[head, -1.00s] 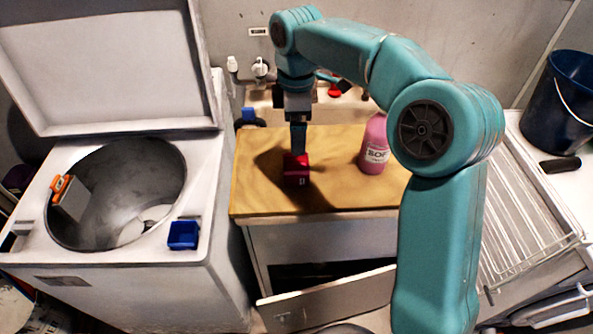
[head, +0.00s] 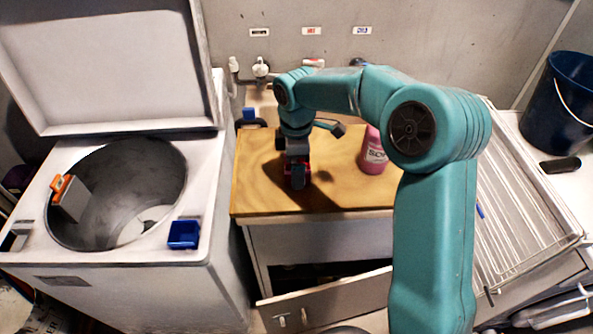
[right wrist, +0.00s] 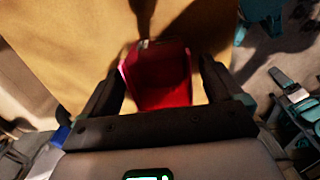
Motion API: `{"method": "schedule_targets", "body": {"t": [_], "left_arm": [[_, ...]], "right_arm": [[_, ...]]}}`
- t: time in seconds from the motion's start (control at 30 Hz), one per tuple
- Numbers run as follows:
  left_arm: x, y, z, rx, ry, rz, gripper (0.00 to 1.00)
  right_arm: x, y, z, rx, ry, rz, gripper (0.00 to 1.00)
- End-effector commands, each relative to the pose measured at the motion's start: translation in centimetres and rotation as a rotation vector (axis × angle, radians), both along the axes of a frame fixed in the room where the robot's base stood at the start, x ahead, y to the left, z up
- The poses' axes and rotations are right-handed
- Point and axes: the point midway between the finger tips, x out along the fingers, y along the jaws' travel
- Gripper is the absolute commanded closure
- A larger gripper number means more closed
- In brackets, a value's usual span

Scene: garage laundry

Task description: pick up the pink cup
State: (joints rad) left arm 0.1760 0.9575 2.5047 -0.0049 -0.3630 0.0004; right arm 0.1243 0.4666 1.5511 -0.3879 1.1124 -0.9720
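The pink cup (right wrist: 160,80), a small squarish deep-pink cup, stands on the wooden board (head: 250,180). It is seen from above in the right wrist view and is mostly hidden behind my gripper in the head view. My right gripper (right wrist: 164,82) is open. Its two dark fingers lie on either side of the cup, with a gap visible on the right side and a narrower one on the left. In the head view my right gripper (head: 298,178) is low over the cup. My left gripper is not in view.
A pink bottle (head: 374,155) stands right of the cup, near my arm. The open top-load washer (head: 100,270) is at left, with a small blue container (head: 184,235) on its rim. A drawer (head: 340,300) is pulled out below the board. A wire rack (head: 520,220) and dark bucket (head: 560,105) are at right.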

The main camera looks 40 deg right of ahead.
Motion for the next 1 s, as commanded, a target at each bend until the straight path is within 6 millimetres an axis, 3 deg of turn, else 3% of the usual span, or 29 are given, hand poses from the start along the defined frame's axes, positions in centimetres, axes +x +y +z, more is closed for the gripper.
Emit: {"method": "schedule_targets", "body": {"t": [0.03,0.17,0.47,0.67,0.77,1.0], "left_arm": [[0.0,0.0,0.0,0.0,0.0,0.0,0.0],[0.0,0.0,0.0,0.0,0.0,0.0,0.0],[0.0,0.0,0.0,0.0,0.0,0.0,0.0],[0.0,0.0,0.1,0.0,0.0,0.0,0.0],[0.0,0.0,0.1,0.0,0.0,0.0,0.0],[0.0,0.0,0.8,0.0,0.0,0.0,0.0]], "right_arm": [[0.0,0.0,0.0,0.0,0.0,0.0,0.19],[0.0,0.0,0.0,-0.001,-0.001,0.0,0.61],[0.0,0.0,0.2,-0.001,-0.001,0.0,0.61],[0.1,0.0,1.7,-0.001,-0.004,0.001,0.61],[0.1,0.0,3.6,-0.001,-0.005,0.001,0.61],[0.2,0.1,10.5,-0.001,-0.007,0.001,0.61]]}}
